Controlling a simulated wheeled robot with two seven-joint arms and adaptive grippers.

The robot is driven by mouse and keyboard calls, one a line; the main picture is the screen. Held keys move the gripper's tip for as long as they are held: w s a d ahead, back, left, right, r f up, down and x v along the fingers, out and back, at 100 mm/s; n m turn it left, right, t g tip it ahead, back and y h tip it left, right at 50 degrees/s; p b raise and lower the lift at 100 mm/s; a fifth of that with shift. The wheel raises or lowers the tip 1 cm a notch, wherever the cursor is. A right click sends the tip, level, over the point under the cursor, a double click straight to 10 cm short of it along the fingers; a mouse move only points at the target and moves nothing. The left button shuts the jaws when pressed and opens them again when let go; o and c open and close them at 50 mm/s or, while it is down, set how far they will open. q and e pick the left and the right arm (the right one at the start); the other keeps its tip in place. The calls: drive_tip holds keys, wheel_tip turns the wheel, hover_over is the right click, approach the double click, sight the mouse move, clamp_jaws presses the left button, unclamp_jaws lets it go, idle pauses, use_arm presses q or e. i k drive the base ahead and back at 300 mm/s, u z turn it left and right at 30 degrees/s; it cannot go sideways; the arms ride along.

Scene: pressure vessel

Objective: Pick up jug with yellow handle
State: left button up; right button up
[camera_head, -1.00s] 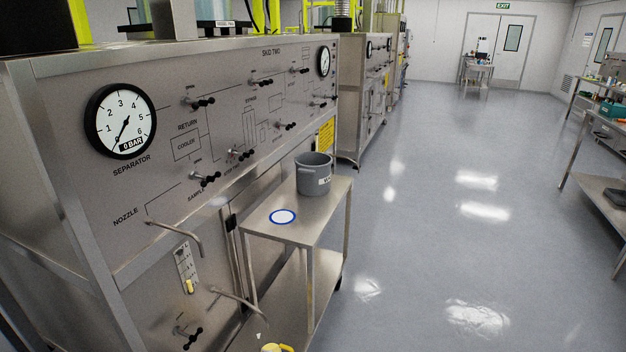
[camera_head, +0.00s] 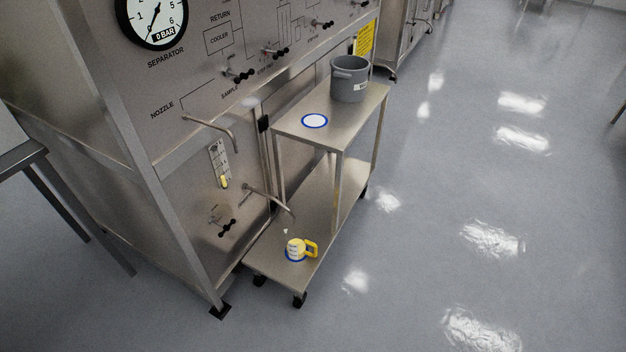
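The jug with the yellow handle (camera_head: 296,249) stands upright on the lower shelf of a steel cart (camera_head: 322,208), near the shelf's front end. It sits on a blue-ringed mark, and its handle points to the right. The end of a thin bent metal pipe (camera_head: 291,212) is just above it. Neither of my grippers is in view.
A grey pot (camera_head: 349,79) stands on the cart's upper shelf, behind a white disc with a blue rim (camera_head: 314,121). The steel panel (camera_head: 200,90) with gauge and valves borders the cart on the left. The floor (camera_head: 440,220) to the right is clear.

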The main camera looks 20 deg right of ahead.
sight(295, 237)
drive_tip(key=k, duration=0.45)
drive_tip(key=z, duration=0.4)
drive_tip(key=i, duration=1.35)
drive_tip(key=u, duration=0.5)
